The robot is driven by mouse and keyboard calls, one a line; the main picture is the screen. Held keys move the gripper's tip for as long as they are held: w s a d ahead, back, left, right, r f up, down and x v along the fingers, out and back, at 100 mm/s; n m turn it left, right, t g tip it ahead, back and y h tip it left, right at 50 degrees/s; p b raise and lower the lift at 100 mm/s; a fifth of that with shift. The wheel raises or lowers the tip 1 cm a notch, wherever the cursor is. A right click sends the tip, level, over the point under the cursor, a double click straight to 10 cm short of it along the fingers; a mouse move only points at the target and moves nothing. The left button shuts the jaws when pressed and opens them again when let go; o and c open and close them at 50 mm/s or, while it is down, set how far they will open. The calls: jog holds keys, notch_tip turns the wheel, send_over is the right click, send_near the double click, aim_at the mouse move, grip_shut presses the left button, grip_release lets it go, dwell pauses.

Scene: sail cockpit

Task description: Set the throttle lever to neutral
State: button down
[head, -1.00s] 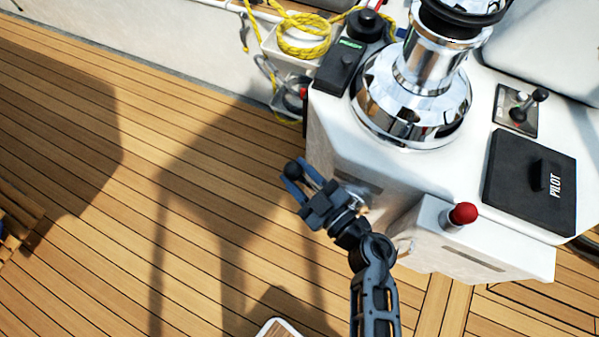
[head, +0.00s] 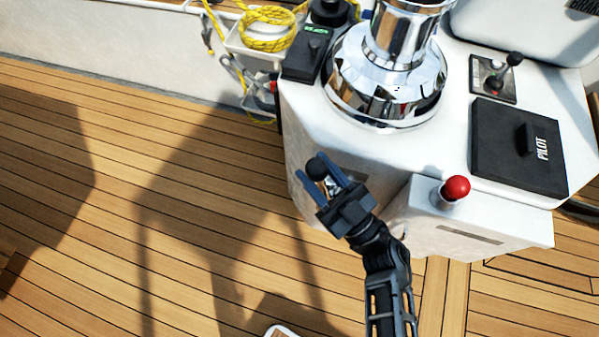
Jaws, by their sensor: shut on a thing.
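The throttle lever has a black ball knob (head: 316,168) and a bright metal shaft, and stands at the near left side of the white console (head: 350,130). My gripper (head: 311,165) has its two blue fingers either side of the lever, just below the knob, and is shut on it. The knob shows between the fingertips. The gripper and console side hide most of the shaft and its pivot, so the exact lever angle is hard to tell.
A chrome winch (head: 385,75) rises from the console top. A red-knobbed lever (head: 456,188) stands right of my gripper. A black PILOT cover (head: 520,148) and small joystick (head: 495,78) lie farther right. Yellow rope (head: 268,30) hangs at the back. The teak deck (head: 150,200) at left is clear.

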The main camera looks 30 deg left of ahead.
jog(key=shift+w+d+r+m+t+y+b, duration=0.15)
jog(key=shift+d+m+t+y+b, duration=0.1)
jog(key=shift+d+m+t+b, duration=0.25)
jog(key=shift+w+d+f+m+t+y+b, duration=0.15)
jog(key=shift+d+m+t+y+b, duration=0.1)
jog(key=shift+d, duration=0.45)
jog(key=shift+w+d+r+m+t+y+b, duration=0.2)
jog(key=shift+d+m+t+b, duration=0.2)
jog(key=shift+d, duration=0.2)
jog(key=c, duration=0.7)
grip_release()
jog(key=b+v, duration=0.1)
jog(key=v, duration=0.6)
jog(key=shift+d+f, duration=0.25)
jog(key=shift+f, duration=0.05)
jog(key=shift+s, duration=0.15)
